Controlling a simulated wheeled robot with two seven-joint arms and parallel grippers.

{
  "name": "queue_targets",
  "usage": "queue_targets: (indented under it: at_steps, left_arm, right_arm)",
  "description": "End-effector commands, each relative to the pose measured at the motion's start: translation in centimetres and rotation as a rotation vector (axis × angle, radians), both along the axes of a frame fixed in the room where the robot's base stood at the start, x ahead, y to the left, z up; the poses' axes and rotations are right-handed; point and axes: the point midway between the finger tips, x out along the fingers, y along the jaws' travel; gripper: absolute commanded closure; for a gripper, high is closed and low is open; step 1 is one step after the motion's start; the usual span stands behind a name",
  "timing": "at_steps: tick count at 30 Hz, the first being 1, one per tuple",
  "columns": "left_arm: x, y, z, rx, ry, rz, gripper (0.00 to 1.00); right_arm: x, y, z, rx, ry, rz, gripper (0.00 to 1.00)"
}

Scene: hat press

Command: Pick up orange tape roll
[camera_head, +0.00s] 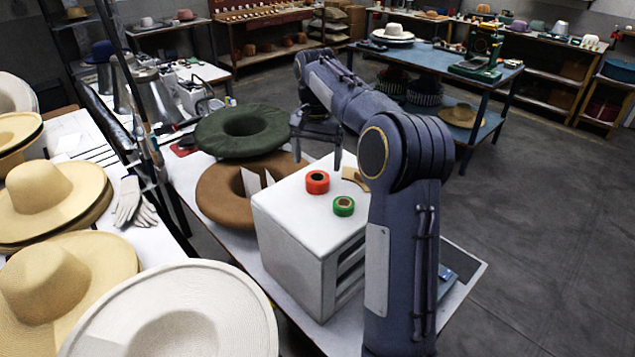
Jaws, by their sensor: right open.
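The orange tape roll (317,182) lies flat on top of a white cabinet (290,215), showing its round hole. A green tape roll (344,206) lies flat just to its right and nearer to me, apart from it. My right gripper (317,163) is open and empty, with its fingers pointing down above and behind the orange roll. The fingers are spread to either side of the roll in the picture; no contact shows. My left gripper is not in this view.
A brown piece (355,178) lies behind the rolls, partly hidden by my right arm. Green (232,120) and brown (215,190) hats lie left of the cabinet. Straw hats (50,195) crowd the left table. A blue table (430,62) stands behind, with open floor to the right.

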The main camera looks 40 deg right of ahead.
Motion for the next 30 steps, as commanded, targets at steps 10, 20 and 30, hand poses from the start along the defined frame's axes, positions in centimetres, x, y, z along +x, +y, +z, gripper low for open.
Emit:
queue_targets:
  at_steps: [10, 20, 30]
  left_arm:
    - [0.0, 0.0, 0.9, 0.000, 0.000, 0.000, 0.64]
    - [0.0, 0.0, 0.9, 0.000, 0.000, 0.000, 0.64]
    - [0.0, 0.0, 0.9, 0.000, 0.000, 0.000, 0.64]
  right_arm:
    - [-0.3, -0.2, -4.7, 0.003, 0.002, 0.002, 0.21]
    - [-0.3, -0.1, -5.8, 0.002, -0.003, 0.003, 0.21]
    - [-0.3, -0.1, -5.8, 0.002, -0.003, 0.003, 0.63]
